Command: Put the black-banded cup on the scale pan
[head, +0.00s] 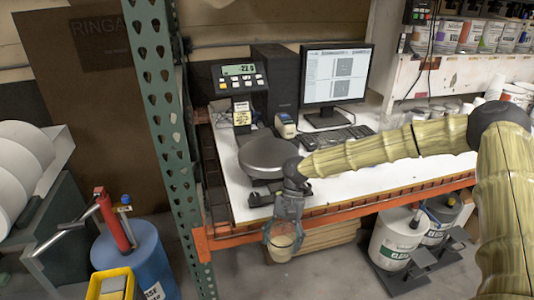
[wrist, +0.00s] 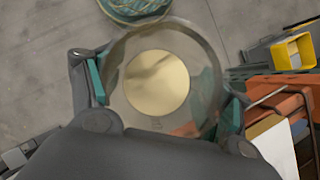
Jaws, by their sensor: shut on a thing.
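My gripper (head: 283,228) is shut on a clear cup (head: 281,246) with cream-coloured contents. It holds the cup in front of the table's front edge, below the tabletop. In the wrist view the cup (wrist: 158,85) is seen from above, with the teal fingertips of my gripper (wrist: 165,100) on either side. I cannot make out a black band on it. The scale pan (head: 266,152) is a dark round plate on the white tabletop, behind and above my gripper. Nothing shows on the pan; my wrist overlaps its front right edge. The scale's display (head: 239,71) shows a negative reading.
A green perforated rack post (head: 163,110) stands left of the pan. The orange shelf beam (head: 345,208) runs along the table front. A monitor (head: 337,75) and keyboard (head: 343,136) stand behind my arm. White buckets (head: 396,240) sit below; a blue drum (head: 135,258) is at left.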

